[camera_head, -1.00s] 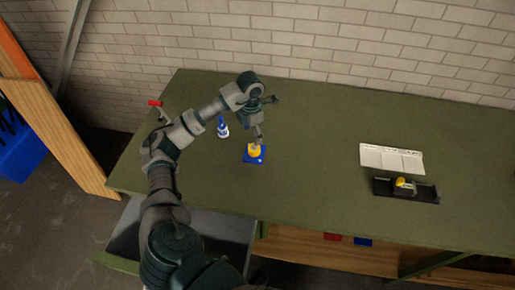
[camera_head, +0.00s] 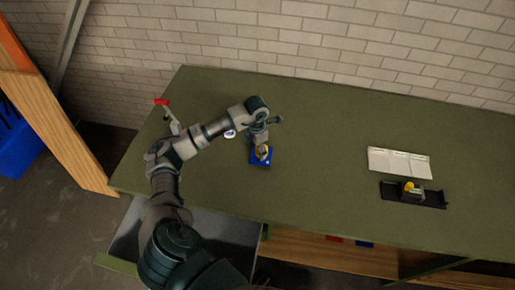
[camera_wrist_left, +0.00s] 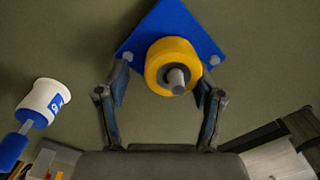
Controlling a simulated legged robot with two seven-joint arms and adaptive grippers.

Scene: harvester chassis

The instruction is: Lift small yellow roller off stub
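The small yellow roller (camera_wrist_left: 156,60) sits around a grey stub (camera_wrist_left: 178,79) on a blue base plate (camera_wrist_left: 190,22), seen from above in the left wrist view. In the head view the blue plate (camera_head: 260,162) lies on the green table, and the roller is mostly hidden by my gripper. My left gripper (camera_head: 262,150) is above the plate, pointing down. In the left wrist view its two fingers (camera_wrist_left: 163,82) are spread, one to each side of the roller, with a gap showing beside it. My right gripper is not in view.
A red-handled tool (camera_head: 168,115) is at the table's left. A white panel (camera_head: 400,162) and a black tray (camera_head: 414,195) lie right. The table's middle is clear.

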